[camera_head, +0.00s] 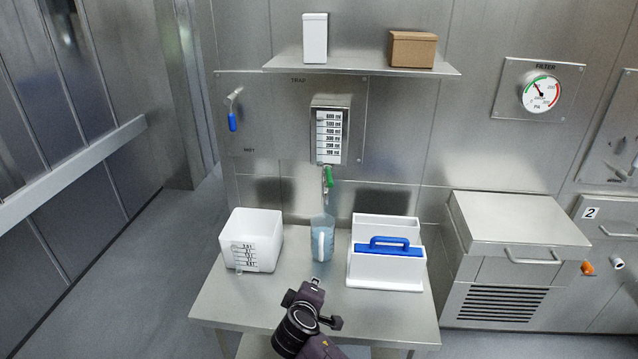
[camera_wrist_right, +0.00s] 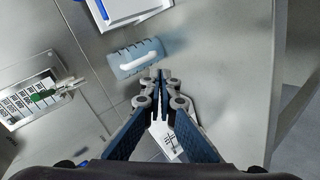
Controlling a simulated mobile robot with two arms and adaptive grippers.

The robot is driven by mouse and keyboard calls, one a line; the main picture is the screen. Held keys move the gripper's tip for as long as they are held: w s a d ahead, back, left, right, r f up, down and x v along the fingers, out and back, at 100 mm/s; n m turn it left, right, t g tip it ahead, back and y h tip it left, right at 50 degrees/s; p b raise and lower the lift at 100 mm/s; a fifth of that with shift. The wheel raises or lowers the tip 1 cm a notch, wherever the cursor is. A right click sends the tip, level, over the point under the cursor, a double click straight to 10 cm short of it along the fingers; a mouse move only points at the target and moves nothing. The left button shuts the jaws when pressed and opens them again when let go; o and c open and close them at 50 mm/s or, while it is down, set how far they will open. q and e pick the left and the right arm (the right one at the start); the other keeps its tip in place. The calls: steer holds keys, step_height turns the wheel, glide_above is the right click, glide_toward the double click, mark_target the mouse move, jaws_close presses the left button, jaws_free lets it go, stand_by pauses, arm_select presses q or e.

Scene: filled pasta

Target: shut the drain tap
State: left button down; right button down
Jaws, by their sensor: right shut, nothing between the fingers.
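The drain tap, with a green handle (camera_head: 329,176), sits under the trap's sight gauge (camera_head: 329,136) on the back wall. Its handle appears to hang down along the spout; its exact angle is hard to tell. The green handle also shows at the left of the right wrist view (camera_wrist_right: 42,96). A jug (camera_head: 322,239) with bluish contents stands on the table below the tap; it also shows in the right wrist view (camera_wrist_right: 137,60). My right gripper (camera_head: 315,284) is shut and empty, in front of the jug and apart from the tap. My left gripper is not in view.
A white tub (camera_head: 250,240) stands left of the jug, and a white caddy with a blue handle (camera_head: 386,250) stands right. A blue-handled valve (camera_head: 232,121) is on the wall at left. A shelf (camera_head: 362,67) with two boxes overhangs above. The table's front (camera_head: 240,309) is clear.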

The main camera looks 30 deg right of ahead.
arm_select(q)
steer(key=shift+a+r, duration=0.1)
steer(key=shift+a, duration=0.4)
arm_select(e)
steer(key=w+r+t+h, duration=0.1)
steer(key=w+r, duration=0.2)
steer(key=r, duration=0.4)
steer(key=w+r+n+t+h, duration=0.1)
steer(key=w+r, duration=0.2)
steer(key=r, duration=0.3)
steer(key=w+r+t+h, duration=0.1)
steer(key=w+r, duration=0.3)
steer(key=r, duration=0.3)
steer(key=shift+d+r+t+h, duration=0.2)
steer(key=shift+r+t+h, duration=0.1)
steer(key=shift+r+t, duration=0.1)
